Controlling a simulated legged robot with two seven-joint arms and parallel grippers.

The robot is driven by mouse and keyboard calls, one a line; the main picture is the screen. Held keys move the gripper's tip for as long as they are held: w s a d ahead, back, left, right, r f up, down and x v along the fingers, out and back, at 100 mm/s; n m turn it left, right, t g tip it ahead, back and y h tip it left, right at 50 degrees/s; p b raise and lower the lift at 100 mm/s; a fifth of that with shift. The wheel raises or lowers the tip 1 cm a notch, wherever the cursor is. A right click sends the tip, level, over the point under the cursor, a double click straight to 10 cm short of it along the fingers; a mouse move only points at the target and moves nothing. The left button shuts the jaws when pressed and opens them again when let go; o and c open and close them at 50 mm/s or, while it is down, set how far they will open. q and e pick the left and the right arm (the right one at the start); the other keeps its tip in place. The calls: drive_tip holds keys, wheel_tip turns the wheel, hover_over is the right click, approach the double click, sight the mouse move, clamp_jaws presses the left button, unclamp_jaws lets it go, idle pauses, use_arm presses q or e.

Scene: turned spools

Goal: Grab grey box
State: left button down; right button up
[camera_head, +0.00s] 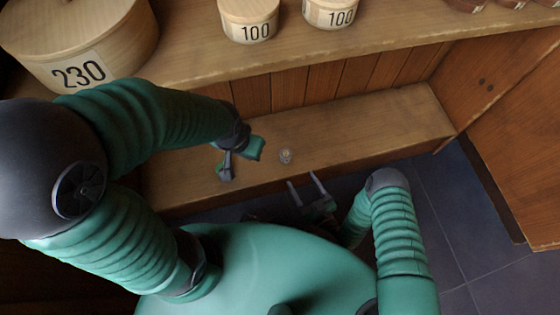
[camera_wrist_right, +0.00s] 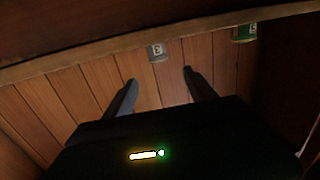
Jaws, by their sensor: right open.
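A small greyish round piece (camera_head: 286,156) sits on the low wooden bench in the head view. In the right wrist view a small grey box (camera_wrist_right: 156,52) with a pale label shows at the wooden edge, beyond the gap between my fingers. I cannot tell if it is the same piece. My right gripper (camera_head: 302,178) is open and empty in front of the bench, near the greyish piece but apart from it; its fingers (camera_wrist_right: 160,76) also show in the wrist view. My left gripper (camera_head: 238,156) is over the bench, left of the greyish piece; its jaw state is unclear.
The upper shelf holds a large round wooden box (camera_head: 82,45) marked 230 and two smaller ones (camera_head: 249,20) (camera_head: 331,12) marked 100. The right part of the low bench (camera_head: 400,125) is clear.

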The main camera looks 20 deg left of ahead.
drive_tip(key=shift+t, duration=0.3)
drive_tip(key=b+x, duration=0.1)
drive_tip(key=x, duration=0.2)
drive_tip(key=b+x, duration=0.2)
drive_tip(key=x, duration=0.2)
drive_tip(key=f+b+x, duration=0.1)
drive_tip(key=b+x, duration=0.1)
drive_tip(key=x, duration=0.2)
drive_tip(key=shift+s+a, duration=0.1)
drive_tip(key=shift+a, duration=0.05)
drive_tip(key=b+x, duration=0.4)
drive_tip(key=shift+w+b, duration=0.3)
drive_tip(key=shift+w, duration=0.05)
drive_tip(key=shift+a+r, duration=0.15)
drive_tip(key=shift+a, duration=0.05)
drive_tip(key=shift+d, duration=0.1)
clamp_jaws()
use_arm(q)
wheel_tip(320, 180, down, 10)
drive_tip(key=d, duration=0.1)
drive_tip(key=shift+r, duration=0.15)
drive_tip(key=shift+r+p, duration=0.1)
drive_tip(key=shift+p, duration=0.2)
use_arm(e)
drive_tip(key=shift+r, duration=0.1)
